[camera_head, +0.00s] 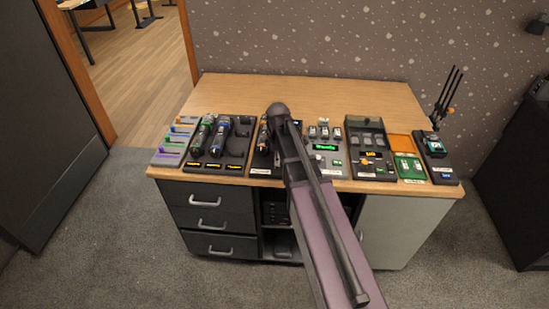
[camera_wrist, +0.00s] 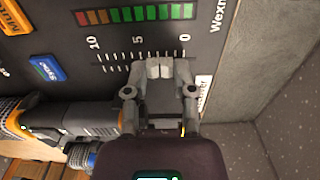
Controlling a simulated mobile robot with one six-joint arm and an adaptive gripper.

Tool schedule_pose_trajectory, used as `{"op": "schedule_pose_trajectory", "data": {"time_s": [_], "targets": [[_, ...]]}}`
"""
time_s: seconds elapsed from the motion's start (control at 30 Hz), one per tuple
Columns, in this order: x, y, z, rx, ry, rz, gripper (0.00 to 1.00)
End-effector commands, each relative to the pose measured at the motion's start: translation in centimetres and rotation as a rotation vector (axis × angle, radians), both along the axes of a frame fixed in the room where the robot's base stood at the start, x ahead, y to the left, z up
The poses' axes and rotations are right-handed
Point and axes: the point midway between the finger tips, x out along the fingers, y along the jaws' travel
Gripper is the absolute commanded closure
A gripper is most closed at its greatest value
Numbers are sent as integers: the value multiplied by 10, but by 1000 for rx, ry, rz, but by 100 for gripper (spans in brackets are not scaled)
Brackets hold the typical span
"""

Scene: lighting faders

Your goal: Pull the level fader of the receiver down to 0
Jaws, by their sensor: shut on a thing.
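The receiver panel (camera_wrist: 70,65) fills the upper part of the wrist view, dark, with a scale marked 10, 5 and 0 running left to right. The pale level fader cap (camera_wrist: 160,68) stands between the 5 and the 0, nearer the 0 than the 10. My gripper (camera_wrist: 161,72) is shut on this cap, one finger on its left and one on its right. In the head view the dark unit (camera_head: 262,160) under my arm appears to be this receiver, and my arm hides much of it and the fingers.
A microphone-like body (camera_wrist: 60,122) lies close by at lower left. Other units (camera_head: 325,145) line the wooden desk (camera_head: 340,95), whose back is clear.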

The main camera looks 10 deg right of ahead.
Motion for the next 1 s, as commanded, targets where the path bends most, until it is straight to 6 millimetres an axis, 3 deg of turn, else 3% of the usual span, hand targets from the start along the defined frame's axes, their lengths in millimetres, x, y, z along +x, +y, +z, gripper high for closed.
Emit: {"op": "schedule_pose_trajectory", "data": {"time_s": [0.2,0.5,0.53,0.6,0.63,1.0], "targets": [[-23,6,0,0,0,0,100],[-23,7,0,1,2,-1,100],[-23,7,0,1,2,-1,58],[-23,7,0,1,2,-1,37],[-23,7,0,1,2,-1,31],[-23,7,0,0,0,-1,31]]}}
